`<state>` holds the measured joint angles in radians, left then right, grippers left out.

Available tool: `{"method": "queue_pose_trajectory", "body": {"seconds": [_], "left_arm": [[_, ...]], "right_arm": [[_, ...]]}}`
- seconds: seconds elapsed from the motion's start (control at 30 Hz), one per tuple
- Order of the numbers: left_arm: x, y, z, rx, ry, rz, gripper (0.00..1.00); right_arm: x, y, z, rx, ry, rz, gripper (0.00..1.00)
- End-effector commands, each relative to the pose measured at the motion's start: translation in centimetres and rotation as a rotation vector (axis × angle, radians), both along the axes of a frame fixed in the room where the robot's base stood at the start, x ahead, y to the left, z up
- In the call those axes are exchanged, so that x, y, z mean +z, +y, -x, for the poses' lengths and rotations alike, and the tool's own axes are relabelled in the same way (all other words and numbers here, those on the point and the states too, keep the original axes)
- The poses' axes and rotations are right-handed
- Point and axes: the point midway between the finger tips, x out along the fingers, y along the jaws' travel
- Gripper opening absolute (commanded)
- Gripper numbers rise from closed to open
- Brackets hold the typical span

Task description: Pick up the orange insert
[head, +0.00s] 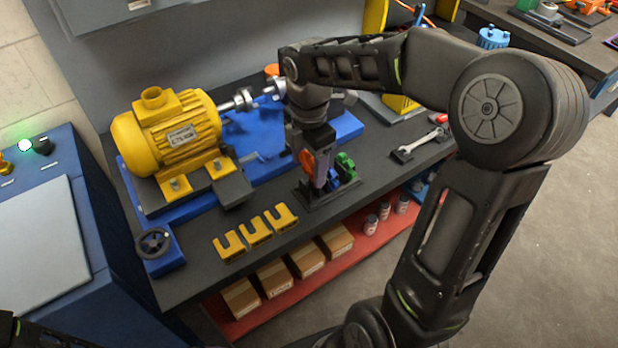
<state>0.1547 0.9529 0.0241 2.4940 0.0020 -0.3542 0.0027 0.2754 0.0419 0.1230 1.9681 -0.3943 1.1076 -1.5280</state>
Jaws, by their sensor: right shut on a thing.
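The orange insert (306,160) shows at the lower end of my right arm, partly covered by the gripper. My right gripper (319,176) points down and is shut on the orange insert, over the left side of a small black holder (322,201). A green insert (346,166) and a blue insert (334,179) stand in the holder just right of the gripper. I cannot tell whether the orange insert's lower end is still in the holder. My left gripper is out of view.
A yellow motor (172,138) on a blue base stands to the left. Yellow U-shaped shims (256,234) lie in front on the dark bench. A wrench (418,143) lies to the right. Cardboard boxes (274,278) and small bottles stand on the red shelf below.

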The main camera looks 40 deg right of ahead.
Motion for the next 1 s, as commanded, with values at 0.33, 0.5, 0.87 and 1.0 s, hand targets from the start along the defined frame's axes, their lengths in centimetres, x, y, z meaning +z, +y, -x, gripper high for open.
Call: {"method": "queue_pose_trajectory", "body": {"seconds": [0.33, 0.5, 0.87, 1.0], "left_arm": [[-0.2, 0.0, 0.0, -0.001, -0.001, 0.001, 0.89], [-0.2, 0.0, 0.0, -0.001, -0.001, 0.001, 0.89], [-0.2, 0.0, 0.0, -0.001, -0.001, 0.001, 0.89], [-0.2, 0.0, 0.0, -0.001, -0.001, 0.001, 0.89]], "right_arm": [[3.2, 0.0, 0.1, 0.001, 0.002, 0.0, 0.23], [3.1, 0.0, 0.0, 0.001, 0.002, 0.0, 0.23], [3.1, 0.0, 0.0, 0.0, 0.001, 0.0, 0.23], [3.1, 0.0, 0.0, 0.0, 0.001, 0.0, 0.23]]}}
